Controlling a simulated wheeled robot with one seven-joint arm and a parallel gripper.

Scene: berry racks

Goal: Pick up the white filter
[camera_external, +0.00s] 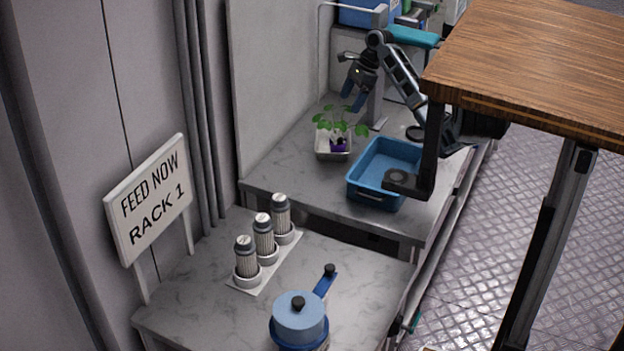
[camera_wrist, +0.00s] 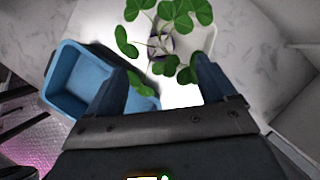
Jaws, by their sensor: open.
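Several ribbed light-grey to white cylinders with dark caps, which look like filters (camera_external: 264,240), stand upright in a row in white round holders on the near counter. I cannot tell which one is the white filter. My gripper (camera_external: 353,96) is over the far counter, well away from them, above a leafy green plant. Its blue fingers are spread and empty. In the wrist view my gripper (camera_wrist: 160,75) is open, with leaves and a bright white patch showing between and beyond the fingers. No cylinder shows in the wrist view.
The plant (camera_external: 340,128) sits in a white tray (camera_external: 322,152). A blue bin (camera_external: 357,193) is to its right. On the near counter stand a blue lidded pot (camera_external: 300,325) and a "FEED NOW RACK 1" sign (camera_external: 150,200). A wooden tabletop (camera_external: 540,65) is at the upper right.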

